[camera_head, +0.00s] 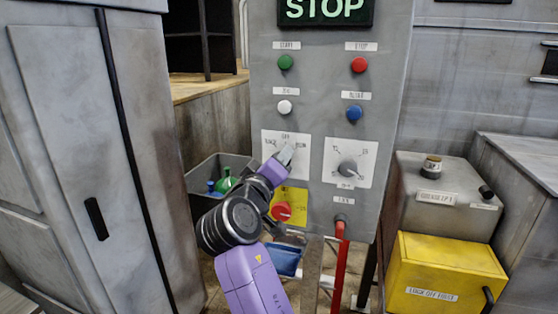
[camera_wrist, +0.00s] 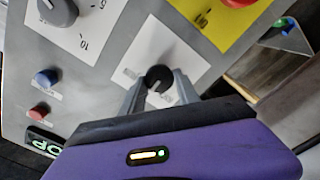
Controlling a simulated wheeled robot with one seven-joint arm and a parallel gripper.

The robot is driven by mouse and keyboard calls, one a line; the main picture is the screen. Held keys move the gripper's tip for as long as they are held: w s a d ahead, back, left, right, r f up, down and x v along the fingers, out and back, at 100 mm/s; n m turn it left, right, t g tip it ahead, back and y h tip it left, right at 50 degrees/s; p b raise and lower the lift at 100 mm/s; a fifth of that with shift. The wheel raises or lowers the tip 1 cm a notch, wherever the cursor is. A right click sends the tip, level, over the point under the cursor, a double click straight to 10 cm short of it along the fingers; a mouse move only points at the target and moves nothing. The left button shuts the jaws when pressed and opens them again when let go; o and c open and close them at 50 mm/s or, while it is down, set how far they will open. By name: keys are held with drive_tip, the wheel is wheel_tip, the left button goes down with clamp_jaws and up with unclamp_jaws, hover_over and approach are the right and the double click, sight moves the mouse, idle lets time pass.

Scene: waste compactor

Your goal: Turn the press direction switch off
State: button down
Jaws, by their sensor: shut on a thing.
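The press direction switch is a small black knob (camera_wrist: 158,76) on a white plate on the grey control panel (camera_head: 330,25). In the wrist view my gripper (camera_wrist: 159,92) has one finger on each side of the knob and is shut on it. In the head view my gripper (camera_head: 285,156) reaches up from the lower left to the white plate (camera_head: 303,172) and hides the knob. A label above the middle of the plate seems to read OFF, with a label on either side. A light mark shows on the knob, but I cannot tell its exact setting.
Right of the switch is a grey dial (camera_head: 347,168). Below is a red button (camera_head: 281,211) on a yellow plate, close to my arm. Green (camera_head: 286,62), red (camera_head: 359,65), white (camera_head: 285,107) and blue (camera_head: 354,113) buttons sit above. A red lever (camera_head: 339,260) hangs lower right.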

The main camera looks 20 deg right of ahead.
drive_tip(key=c, duration=0.9)
unclamp_jaws()
drive_tip(key=shift+a, duration=0.1)
drive_tip(key=b+v, duration=0.2)
drive_tip(key=v, duration=0.5)
drive_tip(key=shift+s+a, duration=0.2)
drive_tip(key=shift+s, duration=0.1)
